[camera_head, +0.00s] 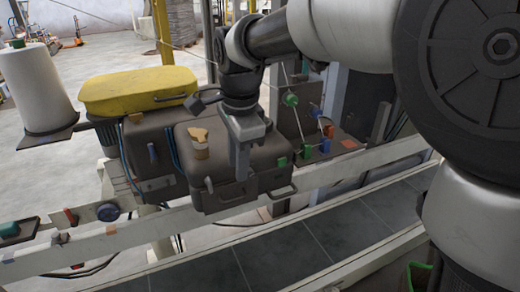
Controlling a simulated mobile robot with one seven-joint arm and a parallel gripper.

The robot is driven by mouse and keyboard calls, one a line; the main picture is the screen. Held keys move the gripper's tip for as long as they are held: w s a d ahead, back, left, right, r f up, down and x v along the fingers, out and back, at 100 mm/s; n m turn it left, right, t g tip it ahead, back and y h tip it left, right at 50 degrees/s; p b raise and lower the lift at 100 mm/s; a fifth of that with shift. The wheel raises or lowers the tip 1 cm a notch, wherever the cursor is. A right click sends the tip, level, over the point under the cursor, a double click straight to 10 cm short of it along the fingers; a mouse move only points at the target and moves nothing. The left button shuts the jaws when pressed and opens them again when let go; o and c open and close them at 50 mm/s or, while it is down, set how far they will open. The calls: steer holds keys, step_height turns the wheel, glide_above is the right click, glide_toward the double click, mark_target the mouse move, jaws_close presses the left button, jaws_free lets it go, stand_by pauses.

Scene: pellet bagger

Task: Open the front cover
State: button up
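The sewing head of the bagger is a dark brown-grey housing with a rounded front cover (268,152) in the middle of the view. A dark bar handle (281,192) sticks out at the cover's lower right. The cover looks shut. My gripper (241,178) points down in front of the cover, left of the handle, and hides part of the cover's face. Its fingers overlap the cover in the picture; I cannot tell if they touch it. Their opening is not clear from this side.
A yellow lid (138,91) tops the housing behind, and a white thread cone (38,88) stands at left. A pale rail (110,240) and a grey conveyor (290,245) run in front. Thread guides with coloured knobs (290,99) stand close at right.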

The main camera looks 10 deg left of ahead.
glide_toward(238, 192)
steer(key=f, duration=0.2)
steer(key=s+f, duration=0.1)
steer(key=f, duration=0.1)
steer(key=s+f, duration=0.1)
steer(key=f, duration=0.1)
steer(key=shift+s, duration=0.2)
jaws_close()
stand_by(1.1)
